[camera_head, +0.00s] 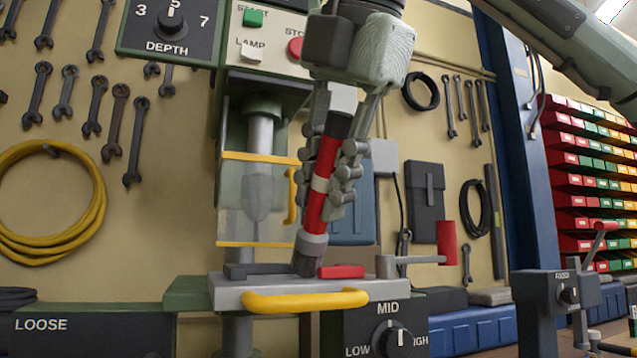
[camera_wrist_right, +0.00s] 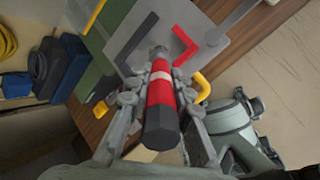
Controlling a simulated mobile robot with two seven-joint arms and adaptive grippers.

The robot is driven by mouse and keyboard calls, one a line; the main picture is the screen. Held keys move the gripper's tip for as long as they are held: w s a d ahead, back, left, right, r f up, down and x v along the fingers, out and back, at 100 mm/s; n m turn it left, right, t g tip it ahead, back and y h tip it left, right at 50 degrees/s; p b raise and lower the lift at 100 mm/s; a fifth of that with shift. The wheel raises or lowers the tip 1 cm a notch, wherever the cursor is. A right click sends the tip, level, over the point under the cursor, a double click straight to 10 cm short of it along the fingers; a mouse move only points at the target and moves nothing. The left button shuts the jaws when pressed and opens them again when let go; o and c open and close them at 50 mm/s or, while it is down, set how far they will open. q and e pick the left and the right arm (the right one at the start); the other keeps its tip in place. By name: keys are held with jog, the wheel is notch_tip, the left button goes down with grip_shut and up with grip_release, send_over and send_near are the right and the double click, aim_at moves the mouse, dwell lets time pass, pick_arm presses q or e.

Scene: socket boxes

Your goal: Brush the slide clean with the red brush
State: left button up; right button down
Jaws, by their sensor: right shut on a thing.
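My right gripper (camera_head: 328,180) is shut on the red brush (camera_head: 322,185), around its red and white handle. The brush has a black upper end and a grey lower end. It is slightly tilted, with its lower end down at the grey plate (camera_head: 232,291), which appears to be the slide. The tip is between a dark strip and a red piece (camera_head: 342,271); I cannot tell if it touches the plate. The wrist view shows the gripper (camera_wrist_right: 160,88) around the brush (camera_wrist_right: 161,100), above the plate (camera_wrist_right: 212,40). My left gripper is not seen.
A yellow handle (camera_head: 305,300) runs along the plate's front. A clear guard (camera_head: 245,200) stands behind it around the spindle. A red-knobbed crank (camera_head: 447,243) sticks out right. Control boxes with knobs (camera_head: 392,338) stand in front. Wrenches and cables hang on the wall.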

jog(key=shift+r, duration=0.1)
jog(key=shift+r+p, duration=2.4)
jog(key=shift+r, duration=0.5)
jog(key=shift+r, duration=0.1)
jog(key=shift+r+p, duration=1.3)
jog(key=shift+r, duration=0.2)
jog(key=shift+f, duration=0.1)
